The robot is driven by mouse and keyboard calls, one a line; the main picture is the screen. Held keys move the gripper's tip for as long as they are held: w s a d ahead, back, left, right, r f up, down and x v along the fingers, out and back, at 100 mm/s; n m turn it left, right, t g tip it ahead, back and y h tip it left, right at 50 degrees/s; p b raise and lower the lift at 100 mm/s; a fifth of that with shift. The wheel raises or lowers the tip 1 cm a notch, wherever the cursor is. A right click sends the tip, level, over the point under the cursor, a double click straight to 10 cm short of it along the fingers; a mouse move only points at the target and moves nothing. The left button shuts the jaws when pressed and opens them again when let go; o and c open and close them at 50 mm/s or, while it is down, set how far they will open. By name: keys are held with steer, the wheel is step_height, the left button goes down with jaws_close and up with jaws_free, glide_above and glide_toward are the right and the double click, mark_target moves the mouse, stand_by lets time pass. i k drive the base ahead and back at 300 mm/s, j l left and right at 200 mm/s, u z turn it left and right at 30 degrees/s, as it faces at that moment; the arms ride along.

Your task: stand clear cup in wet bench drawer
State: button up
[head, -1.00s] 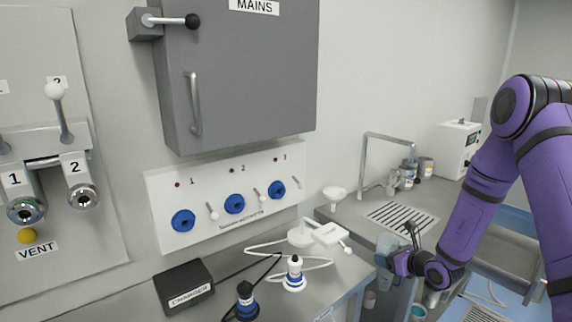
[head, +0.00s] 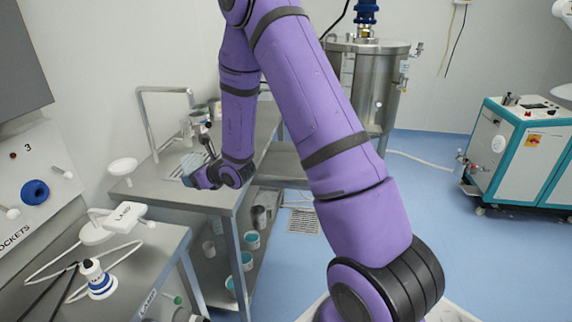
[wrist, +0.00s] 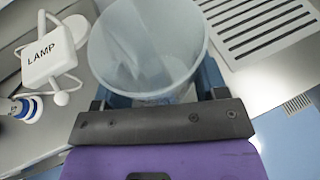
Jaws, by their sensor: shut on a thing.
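The clear cup (wrist: 143,50) fills the upper middle of the wrist view. My gripper (wrist: 150,96) is shut on it, with a dark finger on each side, and I look down into its open mouth. It looks empty. In the head view my gripper (head: 192,179) is at the front of the steel bench (head: 158,188) with the sink-like frame, around the height of its top. The cup is hard to make out there. I see no open drawer; the bench front is partly hidden by my arm.
A slotted drain plate (wrist: 262,32) lies beside the cup in the wrist view. A white LAMP box (head: 126,213) and cables lie on the near table. Several pots (head: 247,260) stand under the bench.

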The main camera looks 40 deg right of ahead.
mark_target(292, 172)
steer(key=i+l+u, duration=0.15)
steer(key=l, duration=0.6)
steer(key=i+l+u, duration=0.15)
steer(key=l, duration=0.6)
steer(key=l+u, duration=0.2)
steer(key=l, duration=0.55)
steer(key=l+u, duration=0.15)
steer(key=l, duration=0.35)
steer(key=k+l+u, duration=0.1)
steer(key=l, duration=0.4)
steer(key=l+u, duration=0.15)
steer(key=l, duration=0.35)
steer(key=k+l+u, duration=0.1)
steer(key=l, duration=0.4)
steer(key=k+l+u, duration=0.15)
steer(key=l, duration=0.3)
